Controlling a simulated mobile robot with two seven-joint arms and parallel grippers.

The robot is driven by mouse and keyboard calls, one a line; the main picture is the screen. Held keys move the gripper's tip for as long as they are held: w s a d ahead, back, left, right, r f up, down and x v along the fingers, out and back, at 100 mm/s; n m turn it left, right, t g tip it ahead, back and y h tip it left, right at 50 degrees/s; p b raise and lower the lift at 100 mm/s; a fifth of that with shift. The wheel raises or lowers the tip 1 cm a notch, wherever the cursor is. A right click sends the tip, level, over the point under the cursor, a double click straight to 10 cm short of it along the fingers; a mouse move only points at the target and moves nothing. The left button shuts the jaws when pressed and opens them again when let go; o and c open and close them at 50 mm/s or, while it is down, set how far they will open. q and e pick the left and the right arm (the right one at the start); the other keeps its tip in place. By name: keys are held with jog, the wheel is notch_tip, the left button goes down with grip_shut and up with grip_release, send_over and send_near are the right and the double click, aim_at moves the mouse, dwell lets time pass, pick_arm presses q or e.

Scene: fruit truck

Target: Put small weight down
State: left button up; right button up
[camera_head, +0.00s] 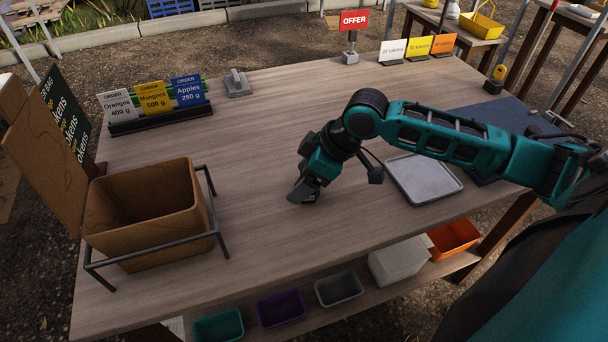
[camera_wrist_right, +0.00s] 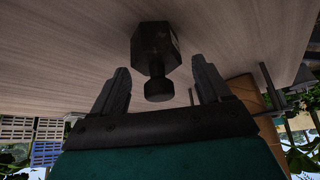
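The small weight (camera_wrist_right: 154,46) is dark, with a hexagonal body and a round knob. In the right wrist view it is against the wooden table top, with its knob between the fingers of my right gripper (camera_wrist_right: 160,66). The fingers are apart, with a clear gap on each side of the knob. In the head view my right gripper (camera_head: 304,192) points down, low over the middle of the table (camera_head: 260,150). The weight cannot be clearly told from the dark gripper there. My left gripper is not in view.
A cardboard box (camera_head: 150,235) in a metal frame stands at the left. A grey tray (camera_head: 424,180) lies right of my gripper. Order cards (camera_head: 154,98) and a small grey object (camera_head: 237,84) stand at the back. Bins (camera_head: 338,288) sit on a lower shelf. Table around the gripper is clear.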

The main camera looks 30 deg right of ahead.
jog(key=p+v, duration=0.2)
jog(key=v, duration=1)
jog(key=shift+r, duration=0.1)
dwell(0.6)
